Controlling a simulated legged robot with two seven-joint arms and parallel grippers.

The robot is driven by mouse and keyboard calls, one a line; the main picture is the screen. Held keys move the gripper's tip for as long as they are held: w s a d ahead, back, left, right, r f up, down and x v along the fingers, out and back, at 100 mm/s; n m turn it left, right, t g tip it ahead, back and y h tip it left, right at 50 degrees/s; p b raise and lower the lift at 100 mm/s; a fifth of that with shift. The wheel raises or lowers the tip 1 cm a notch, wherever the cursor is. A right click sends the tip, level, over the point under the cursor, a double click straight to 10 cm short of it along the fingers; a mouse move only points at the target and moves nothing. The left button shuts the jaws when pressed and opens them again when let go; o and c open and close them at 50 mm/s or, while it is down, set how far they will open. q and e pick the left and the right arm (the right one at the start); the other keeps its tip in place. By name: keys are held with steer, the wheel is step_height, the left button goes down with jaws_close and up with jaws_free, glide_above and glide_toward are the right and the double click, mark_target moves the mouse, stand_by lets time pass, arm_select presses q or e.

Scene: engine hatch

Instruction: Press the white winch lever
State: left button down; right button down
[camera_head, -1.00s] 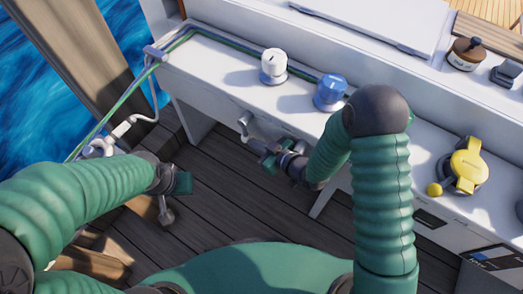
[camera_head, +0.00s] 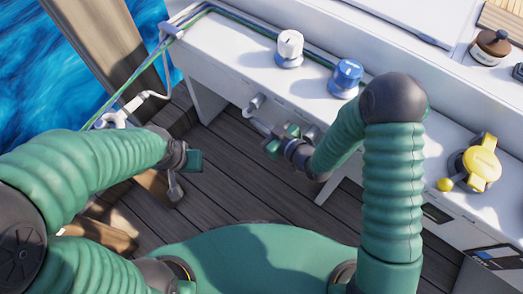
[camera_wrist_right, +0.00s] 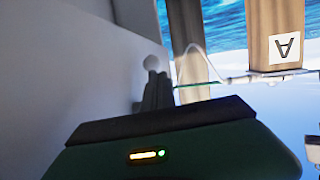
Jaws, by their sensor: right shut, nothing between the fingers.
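The white winch (camera_head: 289,50) stands on top of the white bench, left of the blue one. A small pale lever (camera_head: 257,102) sticks out of the bench front below it; I take it for the white winch lever. My right gripper (camera_head: 257,124) is shut and empty, its tips just below and close to that lever; I cannot tell whether they touch. In the right wrist view the shut fingers (camera_wrist_right: 157,92) point at a pale round knob (camera_wrist_right: 152,62) close to the wall. My left gripper (camera_head: 195,160) hangs over the deck at the left, apart from the bench; its finger opening is unclear.
The blue winch (camera_head: 345,78) and a yellow-capped fitting (camera_head: 481,164) stand farther right on the bench. A wooden post (camera_head: 105,45) and a green line (camera_head: 125,109) are at the left. Dark deck planks (camera_head: 225,185) lie clear between my arms.

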steer(key=s+r+p, duration=0.1)
steer(key=s+p, duration=0.5)
steer(key=s, duration=0.7)
steer(key=shift+s+d, duration=0.25)
steer(key=shift+s, duration=0.1)
steer(key=shift+r, duration=0.1)
